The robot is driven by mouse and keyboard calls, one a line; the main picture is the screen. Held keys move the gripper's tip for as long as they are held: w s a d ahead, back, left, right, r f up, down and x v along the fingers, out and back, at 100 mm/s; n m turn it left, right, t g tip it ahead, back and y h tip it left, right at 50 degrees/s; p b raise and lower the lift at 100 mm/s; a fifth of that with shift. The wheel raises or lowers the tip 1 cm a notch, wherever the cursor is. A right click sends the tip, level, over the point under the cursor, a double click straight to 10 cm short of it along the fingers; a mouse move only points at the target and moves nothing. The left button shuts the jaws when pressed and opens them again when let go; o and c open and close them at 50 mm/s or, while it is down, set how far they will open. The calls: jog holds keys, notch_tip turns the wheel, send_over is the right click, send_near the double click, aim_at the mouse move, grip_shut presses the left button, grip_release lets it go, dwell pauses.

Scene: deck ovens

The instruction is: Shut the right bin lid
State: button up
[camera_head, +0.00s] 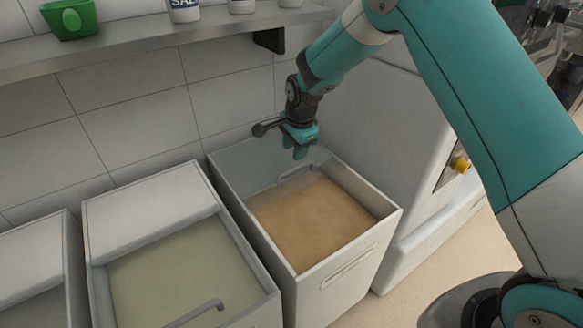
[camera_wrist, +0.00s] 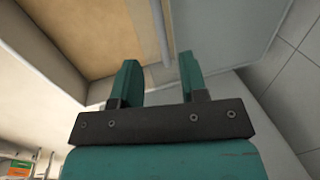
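The right bin (camera_head: 345,277) is a white box with tan contents (camera_head: 310,218) showing across most of its opening. A pale grey panel, apparently its lid (camera_head: 246,166), is at the back of the opening, with a thin grey handle (camera_head: 287,181) along its near edge. I cannot tell its exact tilt. My gripper (camera_head: 300,153) is over the back of this bin, above and close to the handle. In the wrist view my gripper (camera_wrist: 158,65) has two separated teal fingers with nothing between them. The handle bar (camera_wrist: 161,32) runs just beyond the fingertips, apparently apart from them.
A middle bin (camera_head: 150,212) stands to the left with a pale cover and handle (camera_head: 197,313). Part of another bin (camera_head: 32,260) is farther left. A white cabinet (camera_head: 375,120) stands close on the right.

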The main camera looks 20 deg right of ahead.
aim_at(291, 170)
jog(key=f, duration=0.2)
jog(key=w+f, duration=0.1)
jog(key=f, duration=0.5)
jog(key=shift+w+a, duration=0.25)
jog(key=shift+c, duration=0.5)
grip_shut()
